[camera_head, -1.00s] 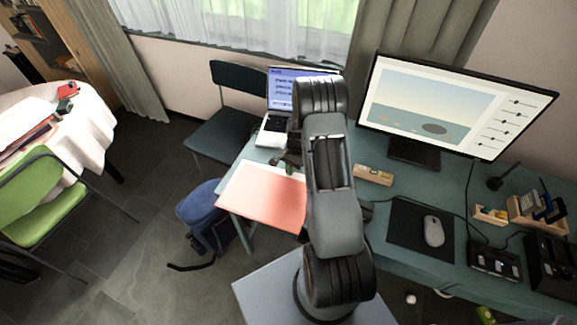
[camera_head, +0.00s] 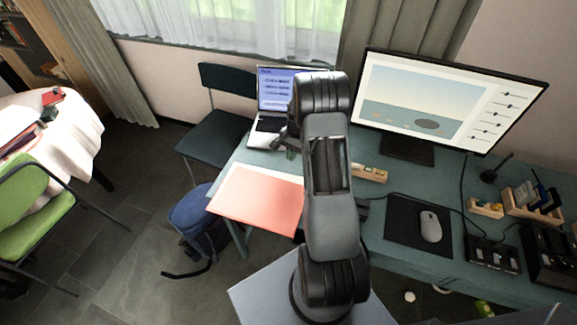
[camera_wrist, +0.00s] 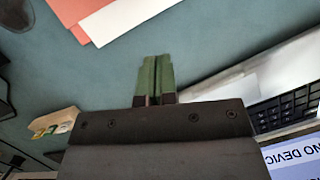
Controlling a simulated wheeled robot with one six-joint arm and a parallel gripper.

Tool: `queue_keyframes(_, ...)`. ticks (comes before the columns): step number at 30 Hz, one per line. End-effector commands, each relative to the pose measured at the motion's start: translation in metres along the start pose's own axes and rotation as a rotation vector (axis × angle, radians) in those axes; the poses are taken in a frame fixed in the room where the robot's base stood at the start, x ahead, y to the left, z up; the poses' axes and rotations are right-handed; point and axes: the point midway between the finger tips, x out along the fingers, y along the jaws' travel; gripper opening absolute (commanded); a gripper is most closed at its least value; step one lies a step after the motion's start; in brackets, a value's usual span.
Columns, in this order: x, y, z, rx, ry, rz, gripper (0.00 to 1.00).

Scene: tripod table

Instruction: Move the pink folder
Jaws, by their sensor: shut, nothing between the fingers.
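The pink folder (camera_head: 257,200) lies flat at the left end of the teal desk, its near left part sticking out past the desk edge. White shows along its far edge. It also shows in the wrist view (camera_wrist: 72,12) at the top left. My gripper (camera_wrist: 155,60) has green fingertips pressed together with nothing between them. It is over the desk between the folder and the laptop, apart from the folder. In the head view my arm hides most of the gripper and perhaps the folder's right edge.
An open laptop (camera_head: 271,126) stands behind the folder. A dark chair (camera_head: 218,137) and a blue backpack (camera_head: 190,215) stand left of the desk.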

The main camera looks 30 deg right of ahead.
Motion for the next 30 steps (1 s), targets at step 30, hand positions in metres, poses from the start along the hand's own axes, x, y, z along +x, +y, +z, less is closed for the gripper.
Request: queue_keyframes(30, -0.076, -0.005, 0.020, -0.067, 0.031, -0.005, 0.21)
